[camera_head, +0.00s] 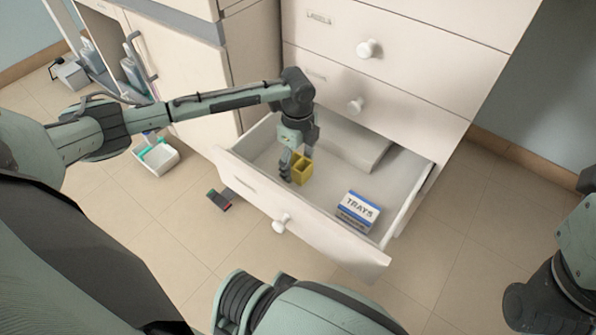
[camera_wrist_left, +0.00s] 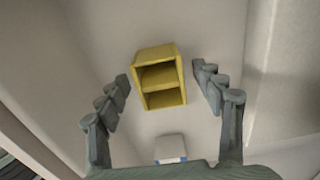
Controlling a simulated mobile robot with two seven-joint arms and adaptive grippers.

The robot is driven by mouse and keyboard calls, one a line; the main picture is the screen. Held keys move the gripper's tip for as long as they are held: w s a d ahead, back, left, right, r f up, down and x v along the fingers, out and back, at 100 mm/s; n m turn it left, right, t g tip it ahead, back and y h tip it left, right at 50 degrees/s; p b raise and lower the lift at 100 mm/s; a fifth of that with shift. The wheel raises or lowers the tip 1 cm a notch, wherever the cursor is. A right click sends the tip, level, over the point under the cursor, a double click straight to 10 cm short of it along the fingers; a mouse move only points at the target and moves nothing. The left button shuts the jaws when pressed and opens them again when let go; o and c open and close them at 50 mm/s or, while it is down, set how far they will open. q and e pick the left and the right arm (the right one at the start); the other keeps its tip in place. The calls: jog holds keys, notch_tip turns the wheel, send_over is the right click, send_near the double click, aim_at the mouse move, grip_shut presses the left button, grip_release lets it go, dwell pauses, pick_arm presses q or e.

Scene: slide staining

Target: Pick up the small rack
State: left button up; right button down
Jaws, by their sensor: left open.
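The small rack (camera_head: 302,168) is a yellow box-like piece with open compartments. It sits in the open drawer (camera_head: 262,192), towards its left half. In the left wrist view the rack (camera_wrist_left: 160,78) lies between the two fingers, with a gap visible on each side. My left gripper (camera_head: 297,165) reaches down into the drawer at the rack, and its fingers partly hide it. The left wrist view shows the gripper (camera_wrist_left: 163,88) open and empty. At the right edge of the head view, part of my right arm shows, but its fingers do not.
A box marked TRAYS (camera_head: 357,212) lies in the right half of the drawer, apart from the rack. A pale block or panel (camera_head: 345,143) is at the drawer's back. The drawer's front and side walls surround the gripper. A white bin (camera_head: 158,159) stands on the floor at left.

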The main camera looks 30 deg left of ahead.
pick_arm(q)
jog(key=shift+f, duration=0.95)
jog(key=c, duration=1.3)
jog(key=shift+o, duration=0.2)
jog(key=shift+r, duration=0.15)
